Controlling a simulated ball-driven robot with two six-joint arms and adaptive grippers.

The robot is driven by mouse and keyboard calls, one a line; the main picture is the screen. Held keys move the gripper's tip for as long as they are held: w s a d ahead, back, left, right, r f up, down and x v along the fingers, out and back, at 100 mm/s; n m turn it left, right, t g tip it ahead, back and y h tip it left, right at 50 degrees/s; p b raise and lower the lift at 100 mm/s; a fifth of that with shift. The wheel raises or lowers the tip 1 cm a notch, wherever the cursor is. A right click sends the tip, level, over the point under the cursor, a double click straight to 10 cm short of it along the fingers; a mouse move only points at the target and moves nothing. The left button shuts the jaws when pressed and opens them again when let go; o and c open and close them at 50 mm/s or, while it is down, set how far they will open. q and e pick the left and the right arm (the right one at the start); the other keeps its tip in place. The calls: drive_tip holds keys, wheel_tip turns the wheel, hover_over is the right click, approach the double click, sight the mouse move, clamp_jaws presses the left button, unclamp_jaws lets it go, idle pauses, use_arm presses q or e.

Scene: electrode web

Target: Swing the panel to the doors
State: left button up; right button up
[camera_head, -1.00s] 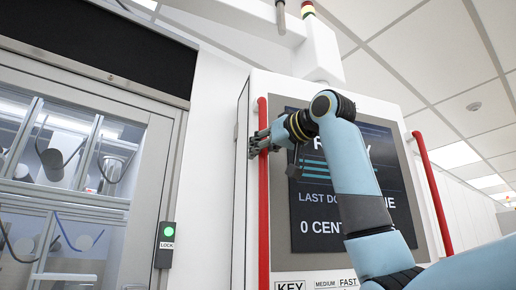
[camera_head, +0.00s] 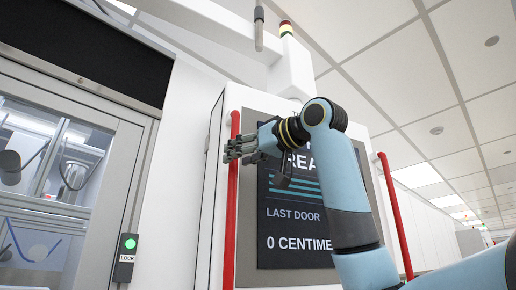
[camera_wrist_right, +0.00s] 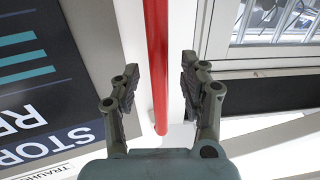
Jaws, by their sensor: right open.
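The panel is a white box (camera_head: 213,165) with a dark screen (camera_head: 290,225) showing white text, and a red bar handle on each side. My right gripper (camera_head: 230,150) is at the upper part of the left red handle (camera_head: 232,215). In the right wrist view, the red handle (camera_wrist_right: 158,60) runs between the two open fingers of that gripper (camera_wrist_right: 159,75), with gaps on both sides. The right red handle (camera_head: 394,215) is free. The glazed doors (camera_head: 60,180) are at the left, their panes shut in front of equipment. My left gripper is out of view.
A white support (camera_head: 292,70) with a signal lamp rises above the panel. White wall separates the doors from the panel.

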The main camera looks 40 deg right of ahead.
drive_tip(key=s+d, duration=0.1)
drive_tip(key=s, duration=0.6)
drive_tip(key=shift+s, duration=0.3)
drive_tip(key=shift+c, duration=0.3)
